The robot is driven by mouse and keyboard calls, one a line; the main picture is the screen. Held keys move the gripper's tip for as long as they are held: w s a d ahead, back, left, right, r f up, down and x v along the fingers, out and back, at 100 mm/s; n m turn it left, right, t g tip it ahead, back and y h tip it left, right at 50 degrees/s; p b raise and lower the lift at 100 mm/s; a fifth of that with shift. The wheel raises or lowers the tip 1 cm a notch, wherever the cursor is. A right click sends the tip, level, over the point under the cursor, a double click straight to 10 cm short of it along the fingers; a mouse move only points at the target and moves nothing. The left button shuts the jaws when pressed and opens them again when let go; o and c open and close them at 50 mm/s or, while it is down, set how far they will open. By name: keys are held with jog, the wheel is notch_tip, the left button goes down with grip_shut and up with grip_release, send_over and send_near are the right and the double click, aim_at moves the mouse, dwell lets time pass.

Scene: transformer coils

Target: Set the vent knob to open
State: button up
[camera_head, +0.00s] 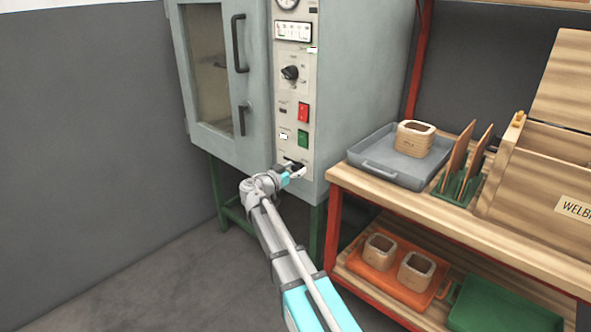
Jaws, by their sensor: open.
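The grey oven cabinet (350,95) stands at the back with a cream control panel (311,95) to the right of its door. A round black knob (290,72) sits on the upper half of the panel, above a red switch (303,112) and a green switch (302,138). My gripper (299,168) is at the bottom of the panel, open, with its dark fingers close to the panel face. My gripper covers this lower spot, so I cannot make out a vent knob or its setting there. I cannot tell whether the fingers touch anything.
The oven door (210,70) with black handles is shut. To the right, a wooden bench (440,215) bears a grey tray (375,160) with a wooden coil frame (415,138). An orange tray (385,285) and a green tray (500,305) lie on the lower shelf. Floor is clear at left.

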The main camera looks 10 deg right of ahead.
jog(key=shift+a, duration=0.1)
jog(key=v, duration=1.1)
jog(key=shift+s+a, duration=0.3)
jog(key=s+d+f+n+g+y, duration=0.4)
jog(key=s+d+f+g+y, duration=0.15)
jog(key=s+d+f, duration=0.45)
jog(key=s+a+f+n+g+y, duration=0.3)
jog(key=s+f+n+g+y, duration=0.35)
jog(key=s, duration=0.75)
notch_tip(320, 180, up, 31)
jog(key=t+y+p, duration=0.1)
jog(key=y+p, duration=0.1)
jog(key=p, duration=3.1)
jog(key=shift+w+t+y, duration=0.15)
jog(key=shift+t+y, duration=0.15)
jog(key=shift+y, duration=0.1)
jog(key=shift+r+n, duration=0.15)
jog(key=shift+n, duration=0.1)
